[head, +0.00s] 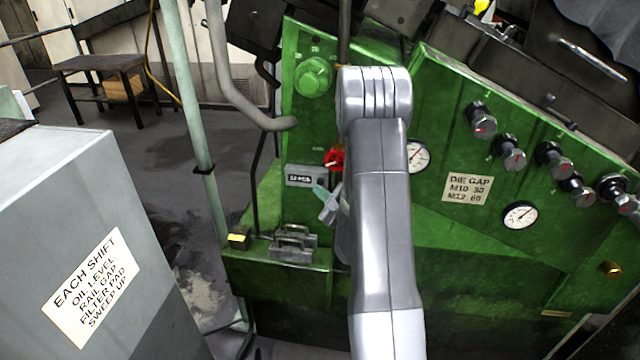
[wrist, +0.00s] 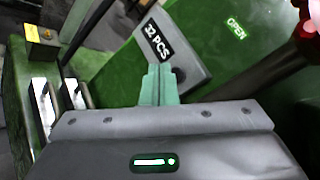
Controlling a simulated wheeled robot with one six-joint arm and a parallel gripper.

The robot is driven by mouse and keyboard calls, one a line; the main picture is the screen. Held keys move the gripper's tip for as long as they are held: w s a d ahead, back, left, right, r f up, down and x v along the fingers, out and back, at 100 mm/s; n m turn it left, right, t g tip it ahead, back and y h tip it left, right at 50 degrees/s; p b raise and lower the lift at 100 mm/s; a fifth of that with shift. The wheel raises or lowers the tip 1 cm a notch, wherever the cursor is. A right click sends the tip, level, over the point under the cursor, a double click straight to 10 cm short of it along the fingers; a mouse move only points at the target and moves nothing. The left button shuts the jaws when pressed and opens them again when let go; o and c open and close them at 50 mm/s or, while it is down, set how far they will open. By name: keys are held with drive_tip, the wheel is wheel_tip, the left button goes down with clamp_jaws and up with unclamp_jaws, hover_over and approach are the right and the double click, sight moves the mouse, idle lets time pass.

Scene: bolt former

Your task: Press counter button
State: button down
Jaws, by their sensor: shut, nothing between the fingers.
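The counter (head: 300,176) is a grey box on the green machine panel. My gripper (head: 320,190) is shut and empty, at the counter's lower right corner in the head view. In the wrist view my gripper's pale green fingertips (wrist: 159,72) overlap the lower edge of the counter's face, just below the display. I cannot tell whether they touch it.
A red knob (head: 334,158) sits just right of the counter, near an "OPEN" label (wrist: 235,28). Metal blocks (head: 293,244) and a yellow-topped box (head: 239,239) lie on the ledge below. A grey cabinet (head: 150,190) stands at left. My arm covers the panel's middle.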

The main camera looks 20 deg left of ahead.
drive_tip(key=shift+w+a, duration=0.1)
drive_tip(key=shift+w, duration=0.3)
drive_tip(key=shift+w+a, duration=0.1)
drive_tip(key=shift+w, duration=0.3)
idle(0.7)
drive_tip(key=shift+s, duration=0.1)
idle(0.3)
drive_tip(key=shift+s+d+b, duration=0.2)
drive_tip(key=shift+s+b, duration=0.25)
drive_tip(key=shift+s, duration=0.3)
drive_tip(key=shift+s+d+b, duration=0.2)
drive_tip(key=shift+s+b, duration=0.1)
drive_tip(key=shift+s, duration=0.5)
drive_tip(key=shift+s+d+b, duration=0.15)
drive_tip(key=shift+s+b, duration=0.1)
drive_tip(key=shift+s, duration=0.55)
drive_tip(key=shift+s+d+b, duration=0.2)
drive_tip(key=shift+s+b, duration=0.1)
drive_tip(key=shift+s, duration=0.5)
drive_tip(key=shift+w, duration=0.15)
